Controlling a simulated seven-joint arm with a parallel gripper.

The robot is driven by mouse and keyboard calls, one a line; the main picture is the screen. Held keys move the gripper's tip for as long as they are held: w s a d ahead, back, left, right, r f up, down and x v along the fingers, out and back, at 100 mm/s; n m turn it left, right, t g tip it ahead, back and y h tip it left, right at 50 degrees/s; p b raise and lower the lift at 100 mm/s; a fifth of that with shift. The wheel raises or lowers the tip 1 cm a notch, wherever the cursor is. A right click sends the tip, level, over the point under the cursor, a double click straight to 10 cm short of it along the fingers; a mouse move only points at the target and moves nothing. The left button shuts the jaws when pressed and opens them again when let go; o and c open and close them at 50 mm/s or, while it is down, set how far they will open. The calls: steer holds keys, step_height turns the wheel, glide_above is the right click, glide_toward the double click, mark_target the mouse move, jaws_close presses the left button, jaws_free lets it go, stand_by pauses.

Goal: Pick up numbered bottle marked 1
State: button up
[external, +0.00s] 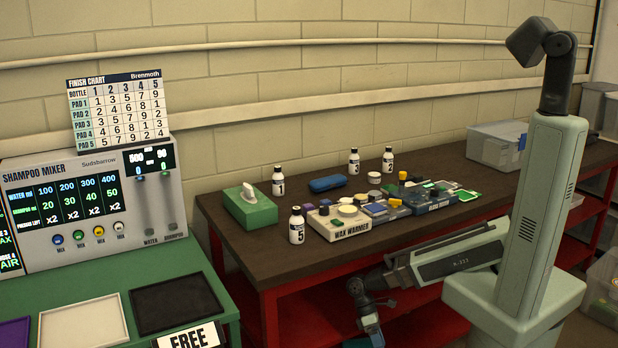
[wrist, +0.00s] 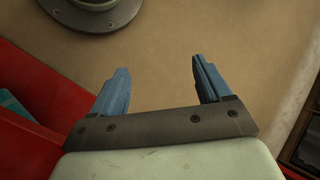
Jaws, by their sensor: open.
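The bottle marked 1 (external: 278,182) is small and white with a dark cap. It stands upright on the brown bench, behind a green tissue box, in the external view. A bottle marked 5 (external: 297,228) stands nearer the front edge. Two similar bottles (external: 354,163) and (external: 388,161) stand farther back; their labels seem to read 3 and 2. My gripper (external: 374,334) hangs low in front of the bench, below its top and well away from the bottles. In the wrist view my gripper (wrist: 160,66) has its blue fingers apart with nothing between them. No bottle shows there.
The green tissue box (external: 250,208), the wax warmer (external: 338,224) and several small boxes and jars crowd the bench middle. A blue case (external: 327,184) lies behind them. A shampoo mixer (external: 90,205) stands at left. The brown bench top (external: 460,165) has free room toward the right.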

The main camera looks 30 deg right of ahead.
steer(key=s+a+r+t, duration=0.15)
steer(key=a+r, duration=0.25)
steer(key=a, duration=0.7)
steer(key=a+r+t, duration=0.2)
steer(key=a+r, duration=0.3)
steer(key=a, duration=0.6)
steer(key=s+a+r+t, duration=0.1)
steer(key=a+r, duration=0.3)
steer(key=a, duration=0.6)
steer(key=w+a+r+m+t+y, duration=0.1)
steer(key=w+a+r+y, duration=0.1)
steer(key=w+a+r, duration=0.6)
steer(key=w+a+r+m+t+y, duration=0.15)
steer(key=w+a+r, duration=0.3)
steer(key=r, duration=0.65)
step_height(320, 180, up, 19)
steer(key=t, duration=0.4)
glide_above(278, 178)
steer(key=s+d, duration=0.3)
steer(key=d, duration=0.1)
steer(key=x, duration=0.8)
steer(key=shift+w+r, duration=0.1)
steer(key=shift+w, duration=0.05)
steer(key=shift+w+x, duration=0.15)
steer(key=shift+x, duration=1.15)
steer(key=shift+w+x, duration=0.15)
steer(key=shift+x, duration=1.15)
steer(key=shift+d, duration=0.1)
